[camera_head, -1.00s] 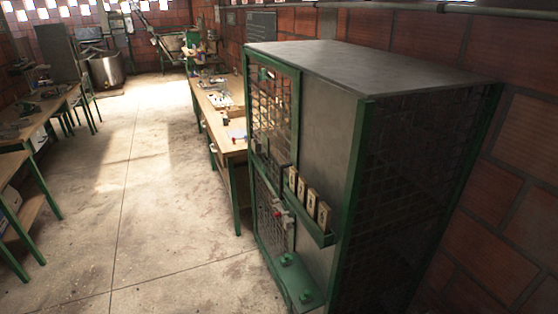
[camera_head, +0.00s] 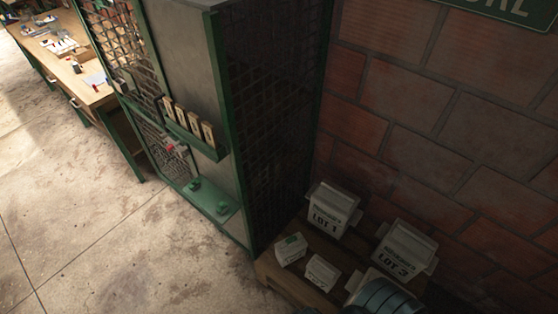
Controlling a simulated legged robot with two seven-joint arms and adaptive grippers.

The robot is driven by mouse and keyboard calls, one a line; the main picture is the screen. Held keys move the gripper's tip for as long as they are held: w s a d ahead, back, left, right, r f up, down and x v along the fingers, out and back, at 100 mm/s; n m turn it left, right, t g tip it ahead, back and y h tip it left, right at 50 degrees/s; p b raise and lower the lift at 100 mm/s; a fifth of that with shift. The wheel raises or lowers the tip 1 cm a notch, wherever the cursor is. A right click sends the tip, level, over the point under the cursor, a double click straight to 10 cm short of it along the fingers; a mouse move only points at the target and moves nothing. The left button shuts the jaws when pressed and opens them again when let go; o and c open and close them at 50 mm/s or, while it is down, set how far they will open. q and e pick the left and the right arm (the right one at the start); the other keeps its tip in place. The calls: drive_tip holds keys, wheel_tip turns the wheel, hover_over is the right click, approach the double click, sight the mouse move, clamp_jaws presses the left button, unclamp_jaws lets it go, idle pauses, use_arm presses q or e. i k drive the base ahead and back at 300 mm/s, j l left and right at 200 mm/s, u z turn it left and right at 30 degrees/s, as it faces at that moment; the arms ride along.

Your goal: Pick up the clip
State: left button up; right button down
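I cannot make out a clip for certain in the head view. A small red and pale item (camera_head: 172,149) is on the front of the green-framed mesh cabinet (camera_head: 185,55), too small to identify. Several pale labelled blocks (camera_head: 190,122) stand in a narrow green tray on the cabinet front. A green ledge with knobs (camera_head: 212,203) is below them.
A low wooden surface (camera_head: 268,268) at the lower right holds white containers marked LOT 1 (camera_head: 330,212) and LOT 3 (camera_head: 403,252), smaller white boxes (camera_head: 321,273) and a grey-blue ribbed object (camera_head: 385,298). A workbench (camera_head: 90,95) stands at upper left. Concrete floor at left is clear.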

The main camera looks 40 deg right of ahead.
sight(323, 274)
drive_tip(key=j+z, duration=0.1)
drive_tip(key=z, duration=0.4)
drive_tip(key=k+j+z, duration=0.1)
drive_tip(key=z, duration=0.85)
drive_tip(key=k+j+z, duration=0.1)
drive_tip(key=z, duration=0.4)
drive_tip(key=u, duration=0.5)
drive_tip(key=k+u, duration=0.15)
drive_tip(key=u, duration=0.35)
drive_tip(key=k+u, duration=0.1)
drive_tip(key=u, duration=0.4)
drive_tip(key=l+z, duration=0.1)
drive_tip(key=z, duration=1.3)
